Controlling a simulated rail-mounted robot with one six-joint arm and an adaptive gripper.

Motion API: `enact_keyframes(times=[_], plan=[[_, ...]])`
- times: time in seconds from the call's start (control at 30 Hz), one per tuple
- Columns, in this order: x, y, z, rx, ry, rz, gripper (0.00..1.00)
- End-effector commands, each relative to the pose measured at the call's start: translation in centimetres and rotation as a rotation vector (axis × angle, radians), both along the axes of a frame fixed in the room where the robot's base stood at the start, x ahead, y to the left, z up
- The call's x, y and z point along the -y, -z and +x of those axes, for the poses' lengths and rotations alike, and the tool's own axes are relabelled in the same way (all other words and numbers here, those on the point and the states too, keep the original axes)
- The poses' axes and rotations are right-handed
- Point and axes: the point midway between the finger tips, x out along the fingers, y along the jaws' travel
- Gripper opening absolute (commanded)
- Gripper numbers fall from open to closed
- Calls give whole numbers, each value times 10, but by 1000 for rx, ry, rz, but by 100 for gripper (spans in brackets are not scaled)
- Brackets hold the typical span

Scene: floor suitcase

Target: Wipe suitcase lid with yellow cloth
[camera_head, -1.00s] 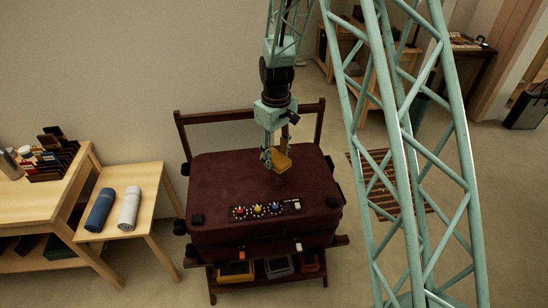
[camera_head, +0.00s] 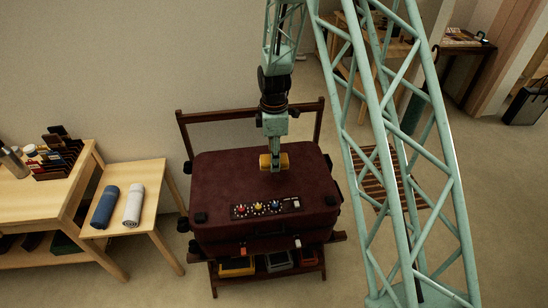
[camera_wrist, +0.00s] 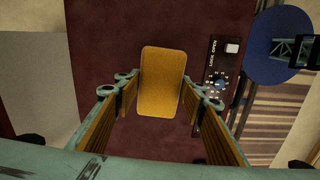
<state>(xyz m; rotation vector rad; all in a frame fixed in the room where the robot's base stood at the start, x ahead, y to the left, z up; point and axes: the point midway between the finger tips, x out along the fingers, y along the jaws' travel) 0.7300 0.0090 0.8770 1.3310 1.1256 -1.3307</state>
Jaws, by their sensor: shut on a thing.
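The dark red suitcase (camera_head: 225,180) lies shut, lid up, on a wooden rack; its lid also fills much of the wrist view (camera_wrist: 108,30). The yellow cloth (camera_head: 265,163) looks like a small rounded pad over the middle of the lid, towards the back. My gripper (camera_head: 274,155) is shut on it from above. In the wrist view the cloth (camera_wrist: 160,80) sits between my two fingertips. I cannot tell whether its underside touches the lid. A lock panel (camera_head: 265,209) with coloured dials lies along the lid's front part.
A small side table at the left holds a blue roll (camera_head: 105,206) and a white roll (camera_head: 134,205). A bench (camera_head: 40,190) with bottles stands beyond it. The rack's back rail (camera_head: 215,118) rises behind the suitcase. Several bins (camera_head: 238,267) sit below it.

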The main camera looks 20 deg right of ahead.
Motion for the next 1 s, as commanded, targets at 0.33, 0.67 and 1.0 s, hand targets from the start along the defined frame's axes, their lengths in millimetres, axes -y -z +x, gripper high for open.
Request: enact_keyframes(times=[0.33, 0.67, 1.0], plan=[[0, 1, 0, 0, -66, 0, 29], [0, 4, 0, 0, -64, 0, 29], [0, 31, 0, -2, -63, 0, 29]])
